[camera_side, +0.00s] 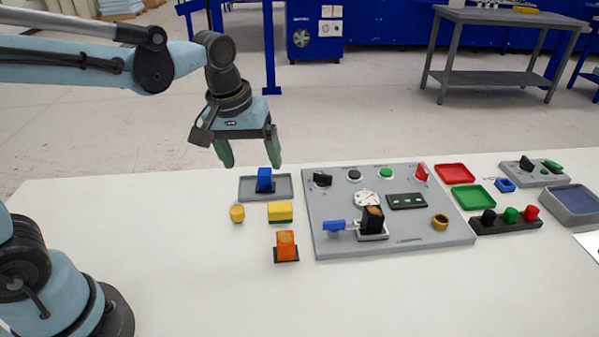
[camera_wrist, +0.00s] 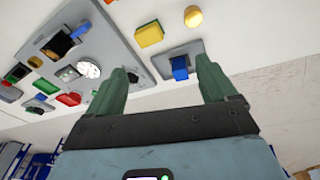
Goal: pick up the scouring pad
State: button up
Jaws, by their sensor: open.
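The scouring pad (camera_side: 280,212) is a small block, yellow on top with a green layer below, lying flat on the white table left of the grey panel. In the wrist view the pad (camera_wrist: 149,34) shows beyond the fingertips, near the top middle. My gripper (camera_side: 250,163) is open and empty, its two green fingers pointing down above the far edge of the table. It is behind the pad, higher up and apart from it. In the wrist view the gripper (camera_wrist: 162,66) has its fingers spread wide with nothing between them.
A grey tray (camera_side: 246,188) with an upright blue block (camera_side: 264,180) stands behind the pad. A yellow knob-like piece (camera_side: 237,213) is to its left, an orange block (camera_side: 286,246) in front. The grey control panel (camera_side: 330,215) is close on its right. The table's front left is clear.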

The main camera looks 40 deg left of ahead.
jog(key=w+d+f+n+g, duration=0.2)
jog(key=w+f+n, duration=0.1)
jog(key=w, duration=0.1)
send_over(280, 207)
jog(key=f, duration=0.6)
jog(key=shift+s+f, duration=0.1)
jog(key=shift+s, duration=0.15)
jog(key=shift+w+f, duration=0.15)
jog(key=shift+f, duration=1.2)
jog(key=shift+w+f, duration=0.1)
jog(key=shift+f, duration=1.25)
jog(key=c, duration=1.1)
jog(key=shift+o, duration=0.2)
jog(key=shift+r, duration=0.1)
